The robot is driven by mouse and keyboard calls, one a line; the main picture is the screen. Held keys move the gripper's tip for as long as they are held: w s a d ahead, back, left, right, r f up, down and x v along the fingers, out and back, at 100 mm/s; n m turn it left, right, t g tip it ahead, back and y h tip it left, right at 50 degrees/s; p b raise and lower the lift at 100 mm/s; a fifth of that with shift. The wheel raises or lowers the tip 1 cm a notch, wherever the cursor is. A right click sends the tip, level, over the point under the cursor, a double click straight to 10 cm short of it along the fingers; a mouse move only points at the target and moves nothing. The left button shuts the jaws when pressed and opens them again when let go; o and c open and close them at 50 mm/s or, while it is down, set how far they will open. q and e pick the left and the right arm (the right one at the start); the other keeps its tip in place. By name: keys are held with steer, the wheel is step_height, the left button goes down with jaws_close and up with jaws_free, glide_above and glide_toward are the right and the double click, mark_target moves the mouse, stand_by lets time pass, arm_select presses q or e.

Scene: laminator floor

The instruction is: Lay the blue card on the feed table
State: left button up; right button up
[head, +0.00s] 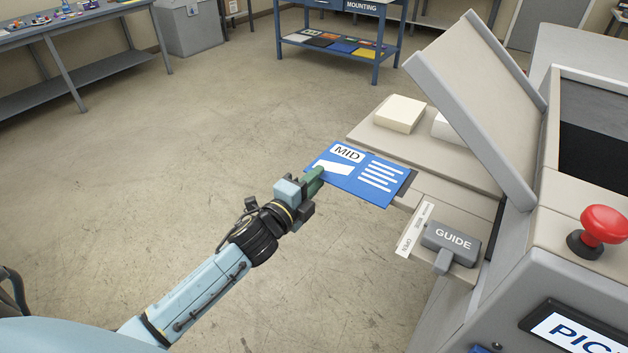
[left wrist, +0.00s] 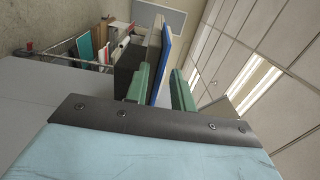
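The blue card (head: 362,177), printed MID with white lines, lies flat at the near left part of the beige feed table (head: 455,160). Its left part sticks out past the table edge; I cannot tell whether it touches the top. My left gripper (head: 314,182) is at the card's left end. In the left wrist view the blue card (left wrist: 166,55) runs between the green fingers (left wrist: 161,90). A gap shows between the card and the right-hand finger, so the gripper looks open around the card. My right gripper is not in view.
A cream stack (head: 399,114) sits farther back on the table. A grey GUIDE block (head: 451,243) is near the front, and a raised cover (head: 475,100) leans over the right side. A red button (head: 603,225) is at far right.

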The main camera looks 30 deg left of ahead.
arm_select(q)
steer(key=s+a, duration=0.1)
steer(key=s, duration=1.1)
steer(key=shift+a+r, duration=0.2)
steer(key=shift+a, duration=0.15)
steer(key=s+a+f+n+g+y, duration=0.1)
steer(key=s+f+n+g, duration=0.2)
steer(key=f, duration=0.8)
steer(key=s+f+n+g+y, duration=0.1)
steer(key=s+f+n+g, duration=0.15)
steer(key=f, duration=0.85)
steer(key=s+a+f+n+g+y, duration=0.1)
steer(key=s+f+n+g, duration=0.25)
steer(key=f, duration=0.75)
steer(key=s+d+f+n+g, duration=0.1)
steer(key=s+f+n+g, duration=0.1)
steer(key=s+f, duration=0.3)
steer(key=s+d+f+n+g, duration=0.1)
steer(key=s+f+n+g, duration=0.2)
steer(key=s, duration=1)
steer(key=s+d+f+n+g, duration=0.1)
steer(key=s+f+n+g, duration=0.1)
steer(key=s+f, duration=0.7)
steer(key=shift+d+n+g, duration=0.3)
steer(key=shift+n+g, duration=0.1)
steer(key=shift+n, duration=0.2)
